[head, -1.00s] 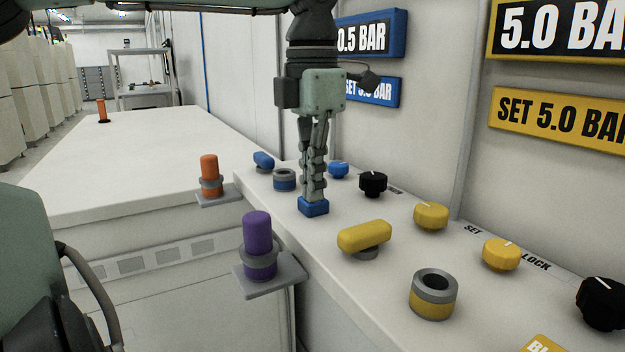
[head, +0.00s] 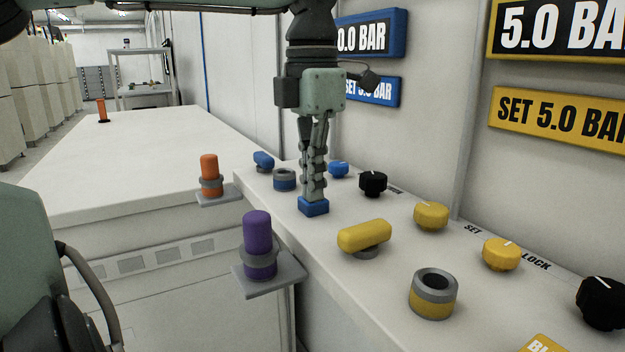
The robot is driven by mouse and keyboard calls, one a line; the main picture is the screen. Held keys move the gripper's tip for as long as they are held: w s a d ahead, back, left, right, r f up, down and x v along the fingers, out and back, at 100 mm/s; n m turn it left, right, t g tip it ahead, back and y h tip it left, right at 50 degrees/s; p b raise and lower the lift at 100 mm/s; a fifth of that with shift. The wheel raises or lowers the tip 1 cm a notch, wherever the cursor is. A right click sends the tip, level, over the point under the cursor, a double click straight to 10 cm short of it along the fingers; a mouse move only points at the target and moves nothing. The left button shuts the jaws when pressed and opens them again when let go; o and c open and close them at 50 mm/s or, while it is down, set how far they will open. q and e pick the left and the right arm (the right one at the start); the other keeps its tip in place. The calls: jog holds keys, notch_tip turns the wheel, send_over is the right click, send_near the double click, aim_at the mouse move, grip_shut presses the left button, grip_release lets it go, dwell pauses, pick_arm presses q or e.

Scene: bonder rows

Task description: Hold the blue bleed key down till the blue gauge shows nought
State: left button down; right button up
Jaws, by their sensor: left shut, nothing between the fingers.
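The blue bleed key (head: 313,207) is a small square block on the white bench top. My left gripper (head: 315,196) points straight down with its fingers shut and empty, and its tips rest on the top of the key. The blue gauge (head: 368,35) on the wall behind reads 0.0 BAR, its left edge partly hidden by my arm. Below it the blue set plate (head: 372,91) is partly covered by my gripper. My right gripper does not show.
Near the key stand a blue lever (head: 263,160), a blue ringed socket (head: 285,180), a blue knob (head: 338,169) and a black knob (head: 373,183). A yellow lever (head: 364,237) lies to the right. Purple (head: 258,240) and orange (head: 210,172) plugs stand on brackets at the left.

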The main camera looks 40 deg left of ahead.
pick_arm(q)
jog(key=shift+s+d+f, duration=0.1)
jog(key=shift+s+f, duration=0.15)
jog(key=shift+f, duration=0.3)
jog(key=shift+r, duration=0.15)
jog(key=r+p, duration=0.4)
jog(key=r, duration=0.1)
jog(key=shift+w+r, duration=0.2)
jog(key=shift+r, duration=0.1)
notch_tip(320, 180, up, 9)
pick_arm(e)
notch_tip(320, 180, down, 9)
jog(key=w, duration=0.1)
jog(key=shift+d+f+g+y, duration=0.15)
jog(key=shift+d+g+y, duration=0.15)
pick_arm(q)
jog(key=shift+r, duration=0.1)
